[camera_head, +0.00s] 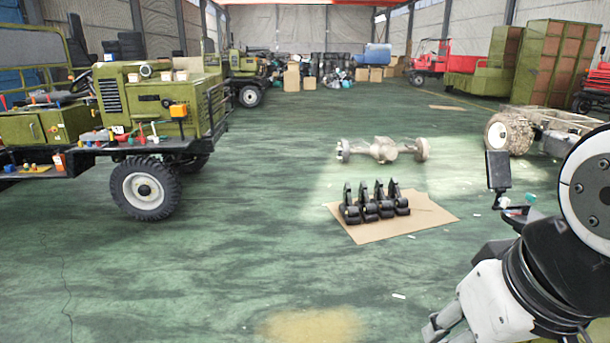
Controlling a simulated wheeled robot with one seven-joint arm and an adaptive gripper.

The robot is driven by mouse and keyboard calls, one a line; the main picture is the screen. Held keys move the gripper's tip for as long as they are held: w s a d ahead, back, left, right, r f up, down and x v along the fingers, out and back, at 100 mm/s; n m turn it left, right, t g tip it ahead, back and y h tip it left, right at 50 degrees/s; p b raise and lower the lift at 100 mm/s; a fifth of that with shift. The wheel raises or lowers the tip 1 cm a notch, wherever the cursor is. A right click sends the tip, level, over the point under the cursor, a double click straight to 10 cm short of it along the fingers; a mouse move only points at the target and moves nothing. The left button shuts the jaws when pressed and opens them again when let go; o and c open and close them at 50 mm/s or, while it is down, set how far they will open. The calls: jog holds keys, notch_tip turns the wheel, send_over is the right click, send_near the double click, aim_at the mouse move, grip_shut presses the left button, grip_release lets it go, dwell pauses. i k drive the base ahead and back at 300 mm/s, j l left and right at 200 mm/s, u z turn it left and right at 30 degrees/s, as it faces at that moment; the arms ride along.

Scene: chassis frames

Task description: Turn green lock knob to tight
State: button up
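I cannot clearly make out a green lock knob. A small teal-green piece (530,198) shows at the right, just above my arm, beside a dark upright plate (498,170); it is too small to tell whether it is a knob. My gripper (440,328) is at the bottom edge, right of the middle, partly cut off by the frame. It appears well below and left of the teal piece. I see nothing held in it, and its opening is not clear. My arm covers the lower right corner.
A green truck (150,95) with small parts along its side stands at the left. Dark parts (376,205) rest on a cardboard sheet (440,214) on the floor. An axle (384,150) lies behind. A wheeled chassis (560,125) is at the right. The centre-left floor is clear.

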aim_at(531, 197)
jog(key=i+z, duration=0.4)
jog(key=i, duration=1.2)
jog(key=i+l+z, duration=0.25)
jog(key=i+l, duration=0.45)
jog(key=i, duration=0.05)
